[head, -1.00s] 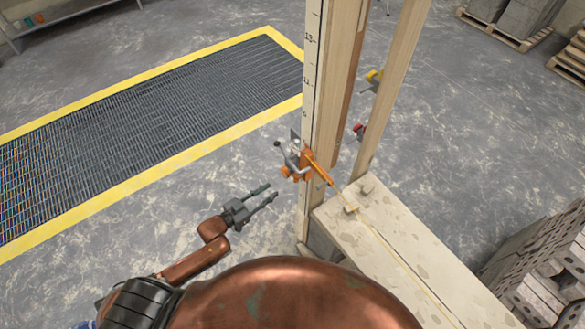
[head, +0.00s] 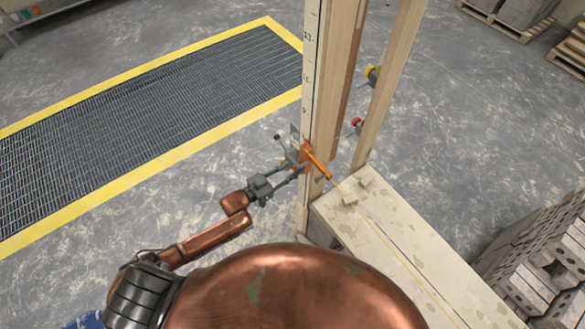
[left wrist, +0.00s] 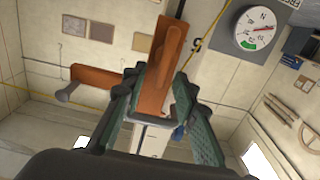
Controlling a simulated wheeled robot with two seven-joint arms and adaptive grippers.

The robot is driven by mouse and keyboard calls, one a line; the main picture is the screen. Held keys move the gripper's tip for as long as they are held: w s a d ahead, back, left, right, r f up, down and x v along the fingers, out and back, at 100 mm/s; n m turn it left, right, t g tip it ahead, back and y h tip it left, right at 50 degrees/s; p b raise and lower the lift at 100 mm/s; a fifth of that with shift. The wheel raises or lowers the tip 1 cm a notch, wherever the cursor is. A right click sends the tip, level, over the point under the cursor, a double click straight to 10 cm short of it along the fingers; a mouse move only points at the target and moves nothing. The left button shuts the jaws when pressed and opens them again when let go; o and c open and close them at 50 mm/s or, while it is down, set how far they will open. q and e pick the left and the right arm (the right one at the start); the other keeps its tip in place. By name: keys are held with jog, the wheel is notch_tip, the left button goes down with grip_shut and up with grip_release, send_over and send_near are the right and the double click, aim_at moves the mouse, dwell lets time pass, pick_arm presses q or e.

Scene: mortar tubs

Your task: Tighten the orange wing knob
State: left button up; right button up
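The clamp (head: 306,154) is orange and grey and sits on the pale wooden post beside the graduated strip. Its orange bar (head: 318,166) sticks out to the lower right. My left gripper (head: 294,172) reaches the clamp's near left side, and its fingers hide the wing knob there in the head view. In the left wrist view an orange upright piece (left wrist: 158,80), which looks like the wing knob, stands between the two fingers of the open left gripper (left wrist: 157,95). I cannot tell whether the fingers touch it. My right gripper is not in view.
The wooden post (head: 338,80) rises beside a pale masonry block (head: 400,255) with a taut line along it. A second, thinner post (head: 390,80) carries yellow and red knobs. A grey ball-ended lever (left wrist: 66,95) lies left of the fingers.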

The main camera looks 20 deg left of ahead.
pick_arm(q)
jog(key=c, duration=0.4)
grip_shut()
